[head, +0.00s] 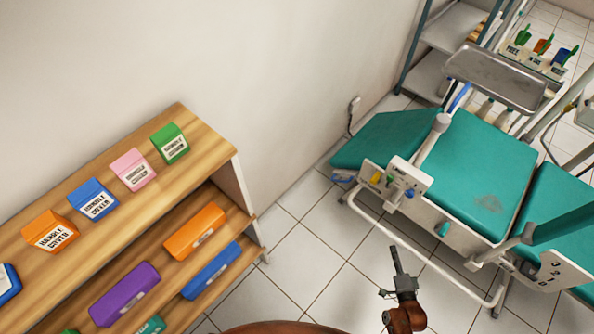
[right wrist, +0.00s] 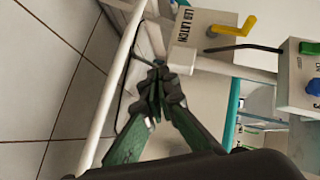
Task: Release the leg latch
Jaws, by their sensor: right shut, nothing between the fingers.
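The leg latch is a yellow lever (right wrist: 234,27) on a white block (right wrist: 186,42) with a label in the right wrist view. In the head view it shows as a small yellow part (head: 377,177) on the side of the teal dental chair (head: 475,170). My right gripper (head: 393,252) is in front of the chair, pointing towards it. In the right wrist view my right gripper (right wrist: 157,82) is shut and empty, its tips near the lower left of the latch block and apart from the lever. My left gripper is not in view.
A white control box with green (right wrist: 309,47) and blue buttons sits right of the latch. The chair's white tube frame (head: 400,250) runs along the floor. A wooden shelf (head: 190,185) with coloured boxes stands at left. A metal tray (head: 500,75) hangs above the chair. Tiled floor lies between.

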